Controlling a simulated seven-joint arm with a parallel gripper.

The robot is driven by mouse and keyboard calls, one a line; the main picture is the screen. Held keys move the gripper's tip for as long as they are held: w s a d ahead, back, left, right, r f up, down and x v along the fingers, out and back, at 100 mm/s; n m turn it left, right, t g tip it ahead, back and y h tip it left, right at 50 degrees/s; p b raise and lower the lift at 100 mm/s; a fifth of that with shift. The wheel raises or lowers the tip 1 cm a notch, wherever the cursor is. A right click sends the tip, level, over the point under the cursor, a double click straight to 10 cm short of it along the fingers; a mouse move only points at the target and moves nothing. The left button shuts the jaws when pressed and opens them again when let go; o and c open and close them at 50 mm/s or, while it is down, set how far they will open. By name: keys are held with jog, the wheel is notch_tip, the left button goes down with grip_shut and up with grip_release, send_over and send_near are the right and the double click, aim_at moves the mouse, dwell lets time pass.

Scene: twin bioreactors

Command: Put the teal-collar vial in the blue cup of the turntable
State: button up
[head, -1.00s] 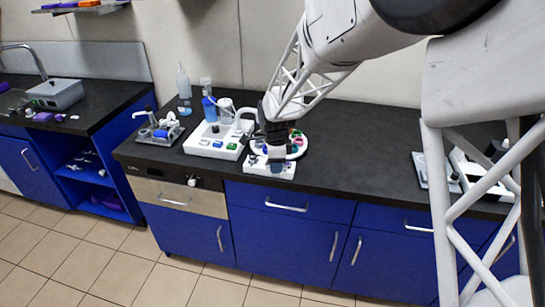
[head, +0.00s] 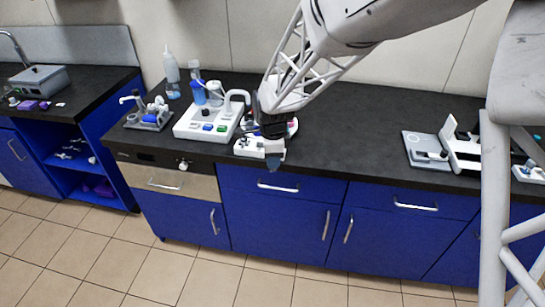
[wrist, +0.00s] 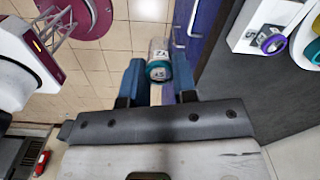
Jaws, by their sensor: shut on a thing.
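My gripper (wrist: 158,78) has its blue fingers closed on the teal-collar vial (wrist: 158,70), a clear vial with a teal ring and a printed label. In the wrist view the floor and the blue cabinet fronts lie behind the vial, so it is held out past the counter's front edge. In the head view my gripper (head: 273,158) is at the front of the turntable unit (head: 247,149); the vial cannot be made out there. The turntable unit, at the right edge of the wrist view, bears a purple-collared vial (wrist: 271,41). The blue cup cannot be made out.
A white bioreactor console (head: 205,128) with colored buttons stands left of the turntable, with bottles (head: 171,72) behind it. A small blue-and-white device (head: 150,117) is farther left. The black counter (head: 350,130) is clear to the right, up to a grey-and-white instrument (head: 425,147).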

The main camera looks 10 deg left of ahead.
dwell(0.4)
jog(key=w+a+r, duration=0.2)
jog(key=w, duration=0.5)
jog(key=shift+w+a, duration=0.2)
jog(key=shift+a, duration=0.15)
jog(key=shift+r, duration=0.1)
jog(key=w+a, duration=0.2)
jog(key=w, duration=0.2)
jog(key=w+a+f, duration=0.1)
jog(key=w+a, duration=0.1)
jog(key=w, duration=0.3)
jog(key=w+a, duration=0.3)
jog(key=w, duration=0.2)
jog(key=shift+w+f, duration=0.15)
jog(key=shift+f, duration=0.1)
jog(key=shift+f, duration=1.75)
jog(key=shift+f, duration=0.1)
